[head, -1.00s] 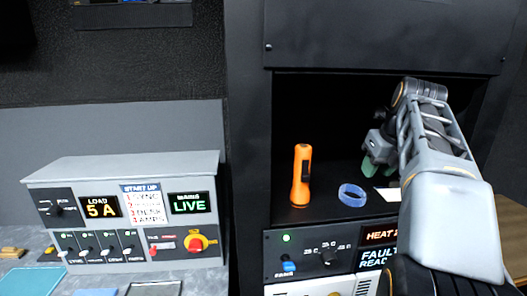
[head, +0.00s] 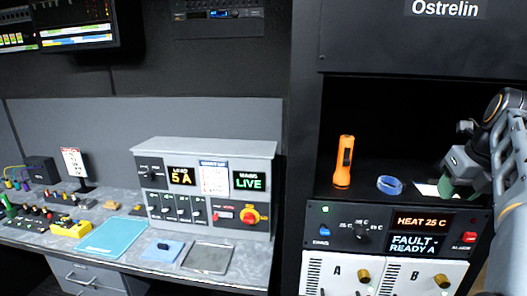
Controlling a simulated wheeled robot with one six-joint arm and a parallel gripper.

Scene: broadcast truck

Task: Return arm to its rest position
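My gripper (head: 452,181) is at the right of the head view, at the mouth of the dark rack shelf. Its greenish fingertips point down near a white paper (head: 427,190) on the shelf. The fingers are small and partly hidden, so I cannot tell whether they are open or shut. My arm fills the right edge of the view. On the shelf stand an upright orange flashlight (head: 343,163) and, to its right, a blue ring of tape (head: 390,185), both apart from the gripper.
Below the shelf is a control panel (head: 385,236) reading HEAT 25 C and FAULT READY A, above white units A and B with brass knobs. At left, a desk (head: 150,243) holds a power box (head: 205,188) reading LOAD 5 A and MAINS LIVE, a teal mat and a grey tray.

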